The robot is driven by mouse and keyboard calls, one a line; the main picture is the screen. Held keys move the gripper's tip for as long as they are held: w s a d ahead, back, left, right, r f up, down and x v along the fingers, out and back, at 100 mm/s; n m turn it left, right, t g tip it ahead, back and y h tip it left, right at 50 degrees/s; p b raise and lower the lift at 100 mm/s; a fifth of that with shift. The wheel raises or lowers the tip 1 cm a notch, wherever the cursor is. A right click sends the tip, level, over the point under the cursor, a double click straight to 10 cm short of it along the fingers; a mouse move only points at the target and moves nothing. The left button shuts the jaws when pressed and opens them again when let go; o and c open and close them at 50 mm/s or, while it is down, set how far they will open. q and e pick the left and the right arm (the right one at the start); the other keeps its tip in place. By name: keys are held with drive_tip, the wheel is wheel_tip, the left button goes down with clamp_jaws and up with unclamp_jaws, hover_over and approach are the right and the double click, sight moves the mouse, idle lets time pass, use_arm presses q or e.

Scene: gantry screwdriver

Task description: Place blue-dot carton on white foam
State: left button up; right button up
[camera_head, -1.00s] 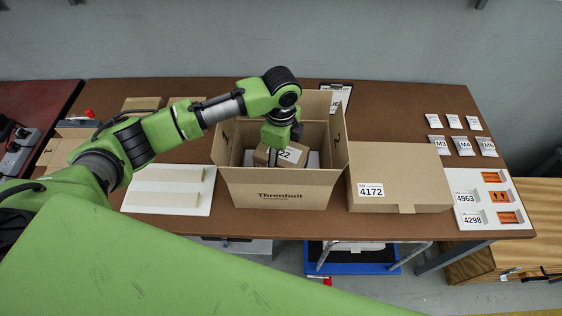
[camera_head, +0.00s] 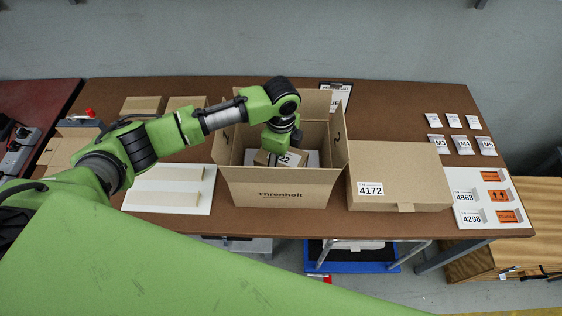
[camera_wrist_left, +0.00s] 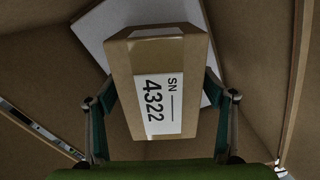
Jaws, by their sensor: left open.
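The large open box (camera_head: 280,190) marked Threnholt stands on the table. White foam (camera_head: 311,160) lies inside it; its pale corner also shows in the left wrist view (camera_wrist_left: 95,30). A small brown carton (camera_head: 262,157) with a white label sits over the foam; in the left wrist view the carton (camera_wrist_left: 120,70) reads SN 4322 and lies turned relative to the foam. No blue dot is visible on it. My left gripper (camera_wrist_left: 160,130) is open, one finger on each side of the carton. In the head view my left gripper (camera_head: 277,146) reaches down into the box.
A closed box (camera_head: 400,165) labelled 4172 stands right of the open box. A white board (camera_head: 196,204) with pale strips lies left. A white tray (camera_head: 478,222) with orange labels and several small packets (camera_head: 464,146) are at the right. The box's raised flaps surround my wrist.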

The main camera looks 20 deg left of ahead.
use_arm(q)
wheel_tip(320, 180, up, 11)
drive_tip(key=shift+f+b, duration=0.2)
drive_tip(key=shift+b, duration=0.6)
drive_tip(key=shift+r, duration=0.8)
